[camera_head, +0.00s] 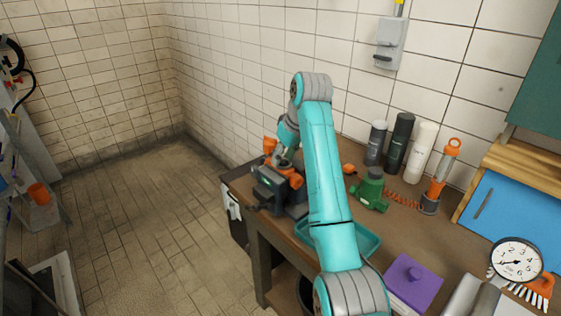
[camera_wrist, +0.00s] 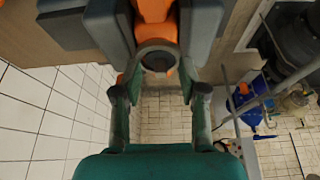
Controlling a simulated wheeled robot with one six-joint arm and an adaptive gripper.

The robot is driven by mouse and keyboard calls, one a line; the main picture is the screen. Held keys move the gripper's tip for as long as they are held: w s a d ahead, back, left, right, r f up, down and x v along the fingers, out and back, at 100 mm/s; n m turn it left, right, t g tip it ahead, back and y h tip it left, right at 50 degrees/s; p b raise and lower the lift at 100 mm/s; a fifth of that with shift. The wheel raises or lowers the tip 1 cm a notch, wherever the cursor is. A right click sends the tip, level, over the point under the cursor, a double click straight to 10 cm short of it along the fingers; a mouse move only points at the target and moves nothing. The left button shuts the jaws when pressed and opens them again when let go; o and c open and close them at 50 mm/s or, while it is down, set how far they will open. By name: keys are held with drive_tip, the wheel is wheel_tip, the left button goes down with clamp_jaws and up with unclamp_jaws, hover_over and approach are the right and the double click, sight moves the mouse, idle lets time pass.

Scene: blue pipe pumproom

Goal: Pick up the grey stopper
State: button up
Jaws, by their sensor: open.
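In the wrist view, a round grey piece with a dark centre (camera_wrist: 158,58) sits against an orange body, between two dark grey blocks; it looks like the grey stopper, but I cannot tell for sure. In the head view my gripper (camera_head: 286,160) is above the dark vise-like tool (camera_head: 275,192) with orange parts at the bench's left end. The stopper cannot be made out there.
A teal tray (camera_head: 368,243) and a purple box (camera_head: 412,282) are nearer. The tiled wall is close behind.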

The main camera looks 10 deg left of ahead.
clamp_jaws()
drive_tip(key=shift+f, duration=0.1)
